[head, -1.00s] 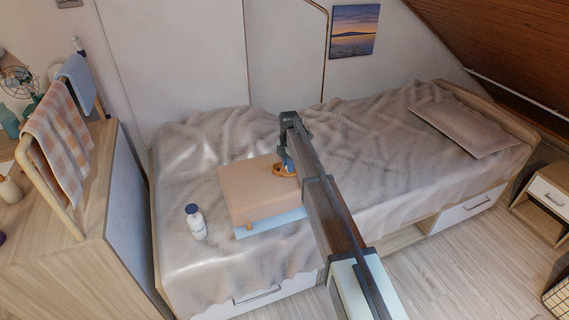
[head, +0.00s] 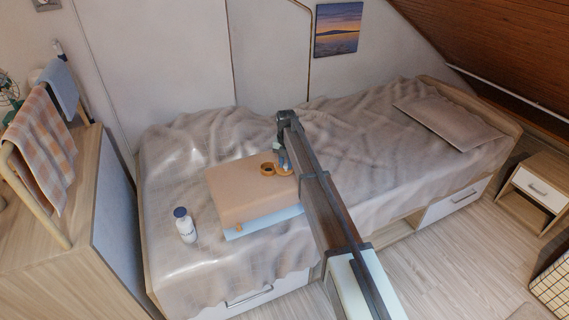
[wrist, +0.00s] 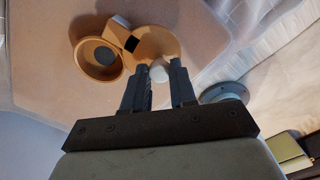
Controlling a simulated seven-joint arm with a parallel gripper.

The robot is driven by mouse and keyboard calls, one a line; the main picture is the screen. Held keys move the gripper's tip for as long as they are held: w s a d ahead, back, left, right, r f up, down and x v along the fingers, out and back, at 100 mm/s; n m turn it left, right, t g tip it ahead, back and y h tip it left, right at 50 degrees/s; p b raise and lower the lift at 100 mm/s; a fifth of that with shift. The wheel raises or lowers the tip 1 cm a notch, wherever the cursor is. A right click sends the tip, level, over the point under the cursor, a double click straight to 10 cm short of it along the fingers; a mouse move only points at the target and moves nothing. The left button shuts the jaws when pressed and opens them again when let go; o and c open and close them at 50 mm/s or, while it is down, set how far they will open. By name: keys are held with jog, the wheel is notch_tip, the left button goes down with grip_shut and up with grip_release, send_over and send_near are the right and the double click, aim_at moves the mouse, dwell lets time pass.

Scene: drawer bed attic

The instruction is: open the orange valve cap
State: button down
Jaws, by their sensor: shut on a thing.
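The orange valve shows in the wrist view as a round ring (wrist: 97,62) with a dark centre, uncovered. Beside it, to the right, is the round orange valve cap (wrist: 160,40), swung out to the side. A short orange strap with a dark square joins the two. My gripper (wrist: 160,76) is shut on the cap at its near edge, with a whitish stub showing between the fingers. In the head view the orange ring (head: 267,169) sits on the tan block (head: 234,196), just left of my gripper (head: 283,164). The fingertips are partly hidden there.
The tan block lies over a light blue layer (head: 265,222) on the rumpled bed cover (head: 350,165). A flat pillow (head: 449,130) lies at the far right. The bed between is clear.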

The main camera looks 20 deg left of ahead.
aim_at(286, 165)
dwell(0.4)
jog(key=c, duration=0.9)
grip_release()
notch_tip(286, 165, up, 14)
jog(key=shift+f, duration=0.1)
